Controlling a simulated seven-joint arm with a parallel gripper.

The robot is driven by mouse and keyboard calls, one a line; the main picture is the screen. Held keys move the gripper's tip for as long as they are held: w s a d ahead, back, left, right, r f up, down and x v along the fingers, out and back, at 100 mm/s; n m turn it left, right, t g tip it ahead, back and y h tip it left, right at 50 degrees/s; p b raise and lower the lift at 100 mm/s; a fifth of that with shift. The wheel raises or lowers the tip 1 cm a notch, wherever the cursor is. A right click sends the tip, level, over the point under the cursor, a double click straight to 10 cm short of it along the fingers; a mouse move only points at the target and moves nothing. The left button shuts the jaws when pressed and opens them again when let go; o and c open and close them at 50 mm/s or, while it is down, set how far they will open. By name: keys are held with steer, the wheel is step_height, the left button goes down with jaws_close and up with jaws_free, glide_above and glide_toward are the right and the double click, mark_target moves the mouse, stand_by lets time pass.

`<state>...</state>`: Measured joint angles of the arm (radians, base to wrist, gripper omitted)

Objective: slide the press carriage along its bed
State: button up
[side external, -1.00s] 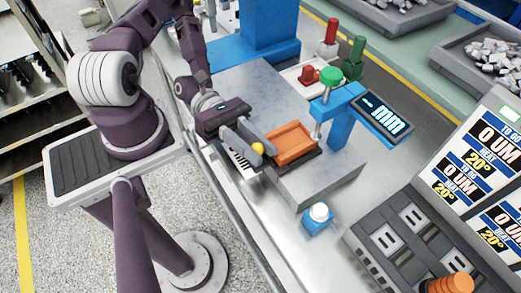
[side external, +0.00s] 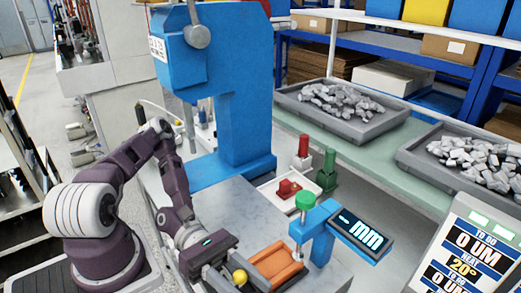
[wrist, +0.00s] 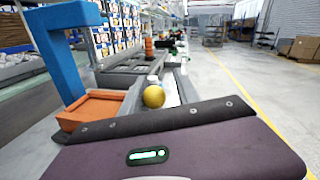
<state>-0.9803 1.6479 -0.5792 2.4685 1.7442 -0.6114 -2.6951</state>
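The press carriage is an orange block (side external: 277,262) on a dark bed, beside the blue post; it also shows at left in the wrist view (wrist: 98,108). A yellow ball knob (side external: 240,277) stands at its near side, and it also shows in the wrist view (wrist: 154,97). My gripper (side external: 236,274) is at the knob, with its grey fingers apart and the knob between their tips. I cannot tell whether the fingers touch the knob. The lower part of the bed is cut off in the side view.
A blue post with a display (side external: 360,232) and a green-topped plunger (side external: 304,201) stand right beside the carriage. A large blue press (side external: 235,110) rises behind. A white tray (side external: 265,190) holds a red part. Grey bins of metal pieces (side external: 345,120) are at the back.

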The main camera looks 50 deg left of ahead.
steer(key=s+a, duration=0.1)
steer(key=a, duration=0.5)
steer(key=w+a+r+m+t+h, duration=0.1)
steer(key=w+a+r+m+t, duration=0.3)
steer(key=r+m, duration=0.7)
steer(key=w+a+m+t+y, duration=0.2)
steer(key=w+a+m+y, duration=1.05)
steer(key=y, duration=0.55)
steer(key=s+r+g+y, duration=0.1)
steer(key=s+r+y, duration=0.3)
steer(key=s+r, duration=0.2)
steer(key=s+d+r+n+g+h, duration=0.1)
steer(key=s+d+r+g+h, duration=0.15)
steer(key=s+d, duration=0.8)
steer(key=w+a+t, duration=0.1)
steer(key=w+a, duration=0.2)
steer(key=w, duration=0.6)
steer(key=w+a+t, duration=0.1)
steer(key=w+a, duration=0.3)
steer(key=w, duration=0.5)
steer(key=shift+w+a+r+t+y, duration=0.15)
steer(key=shift+w+r+t+y, duration=0.05)
steer(key=shift+w+t+y, duration=0.2)
